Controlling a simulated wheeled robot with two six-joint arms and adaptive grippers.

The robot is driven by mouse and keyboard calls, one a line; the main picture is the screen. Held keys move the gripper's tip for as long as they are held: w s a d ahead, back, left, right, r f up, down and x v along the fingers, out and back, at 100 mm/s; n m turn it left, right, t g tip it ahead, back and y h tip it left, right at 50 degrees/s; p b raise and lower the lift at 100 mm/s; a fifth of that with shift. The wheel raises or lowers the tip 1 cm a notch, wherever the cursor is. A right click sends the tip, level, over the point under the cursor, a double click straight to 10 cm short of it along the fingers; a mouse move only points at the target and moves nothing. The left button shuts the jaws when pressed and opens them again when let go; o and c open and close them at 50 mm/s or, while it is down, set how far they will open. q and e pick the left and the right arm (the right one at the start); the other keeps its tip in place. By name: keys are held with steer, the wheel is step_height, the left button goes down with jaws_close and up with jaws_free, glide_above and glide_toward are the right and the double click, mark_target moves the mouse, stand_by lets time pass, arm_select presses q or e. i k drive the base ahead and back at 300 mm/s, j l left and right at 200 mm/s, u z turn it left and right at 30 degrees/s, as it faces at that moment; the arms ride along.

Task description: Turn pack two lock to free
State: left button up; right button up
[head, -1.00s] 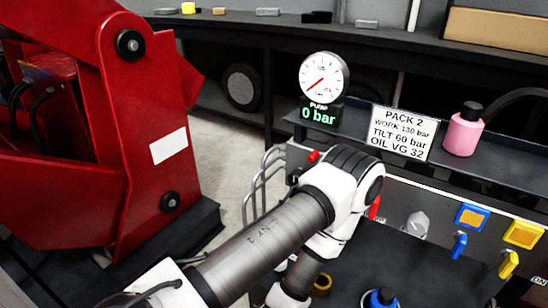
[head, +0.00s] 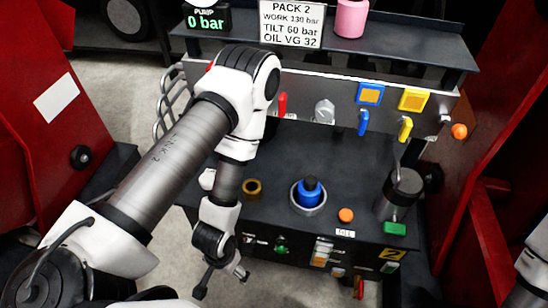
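Pack two is the dark power pack (head: 300,160) in the middle of the head view, with a yellow "2" plate (head: 391,254) on its front. The front face carries small controls: a green one (head: 281,244), a white-and-orange one (head: 322,251) and a red one (head: 358,287). Their labels are too small to read, so I cannot tell which is the lock. My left gripper (head: 222,283) is open and empty, pointing down in front of the pack's left front side. Only a piece of my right arm shows at the right edge; its gripper is out of view.
A red lever (head: 282,105), grey knob (head: 324,112), blue lever (head: 364,122) and yellow lever (head: 405,129) line the back panel. A blue cap (head: 309,192) and dark cylinder (head: 400,190) stand on top. Red machine frames flank both sides.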

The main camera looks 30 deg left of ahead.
mark_target(248, 248)
steer(key=u, duration=0.35)
steer(key=k+j+u, duration=0.1)
steer(key=u, duration=0.25)
steer(key=k+u, duration=0.1)
steer(key=u, duration=0.25)
steer(key=j, duration=0.05)
